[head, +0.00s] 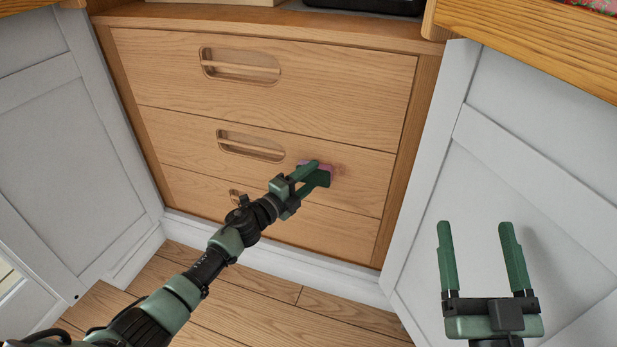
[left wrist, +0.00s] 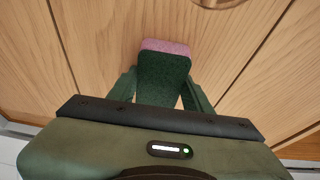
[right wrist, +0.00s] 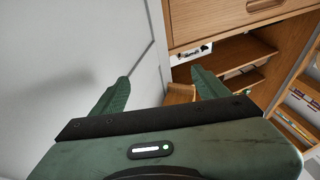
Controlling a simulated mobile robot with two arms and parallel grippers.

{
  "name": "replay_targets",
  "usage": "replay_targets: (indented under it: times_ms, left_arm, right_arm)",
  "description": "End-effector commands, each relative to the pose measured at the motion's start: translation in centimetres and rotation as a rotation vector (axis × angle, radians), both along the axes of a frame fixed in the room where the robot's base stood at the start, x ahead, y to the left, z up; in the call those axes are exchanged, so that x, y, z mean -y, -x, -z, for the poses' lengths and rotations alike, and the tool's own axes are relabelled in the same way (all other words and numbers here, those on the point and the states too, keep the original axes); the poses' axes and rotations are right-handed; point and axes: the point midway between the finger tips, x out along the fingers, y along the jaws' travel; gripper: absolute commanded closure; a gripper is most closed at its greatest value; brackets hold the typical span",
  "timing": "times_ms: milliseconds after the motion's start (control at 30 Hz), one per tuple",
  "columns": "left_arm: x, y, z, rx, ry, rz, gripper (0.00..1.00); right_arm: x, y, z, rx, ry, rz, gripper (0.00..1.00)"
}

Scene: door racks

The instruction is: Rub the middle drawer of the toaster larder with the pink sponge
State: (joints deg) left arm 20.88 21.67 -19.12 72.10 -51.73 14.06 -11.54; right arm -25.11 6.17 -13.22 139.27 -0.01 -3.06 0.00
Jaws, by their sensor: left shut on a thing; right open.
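The toaster larder's middle drawer (head: 362,188) is shut, a light wood front with a recessed handle (head: 250,146) left of centre. My left gripper (head: 317,172) is shut on the pink sponge (head: 326,166), in front of the drawer's right half. The sponge has a pink layer (left wrist: 166,46) and a dark green layer (left wrist: 163,78). Its pink side faces the drawer and appears to be at or against it; exact contact is hard to tell. A faint reddish patch (head: 346,163) shows on the wood beside it. My right gripper (head: 477,240) is open and empty at the lower right.
A top drawer (head: 340,90) and a bottom drawer (head: 340,226) are shut above and below. White cabinet panels (head: 60,150) stand at the left and right (head: 540,170); my right gripper is close to the right one. The wood floor (head: 290,310) in front is clear.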

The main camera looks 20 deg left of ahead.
Motion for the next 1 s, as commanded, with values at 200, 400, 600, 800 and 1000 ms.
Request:
replay_targets:
  times_ms: [200, 400, 600, 800, 1000]
  left_arm:
    - [2.7, 0.0, -1.3, 0.017, 0.013, 0.013, 0.87]
    - [3.8, 0.1, -1.0, 0.015, 0.011, 0.016, 0.88]
    - [4.8, 0.3, -0.8, 0.012, 0.010, 0.018, 0.88]
    - [6.5, 0.5, -0.7, 0.010, 0.010, 0.015, 0.88]
    - [7.2, 0.5, -0.6, 0.008, 0.007, 0.011, 0.88]
  right_arm:
    - [0.1, -0.5, 1.7, -0.097, 0.026, 0.006, 0.25]
    - [0.2, -0.7, 2.6, -0.143, 0.039, 0.009, 0.25]
    - [0.3, -0.8, 3.2, -0.175, 0.047, 0.010, 0.25]
    - [0.4, -0.9, 4.3, -0.232, 0.062, 0.014, 0.25]
    - [0.4, -0.9, 4.8, -0.256, 0.068, 0.015, 0.25]
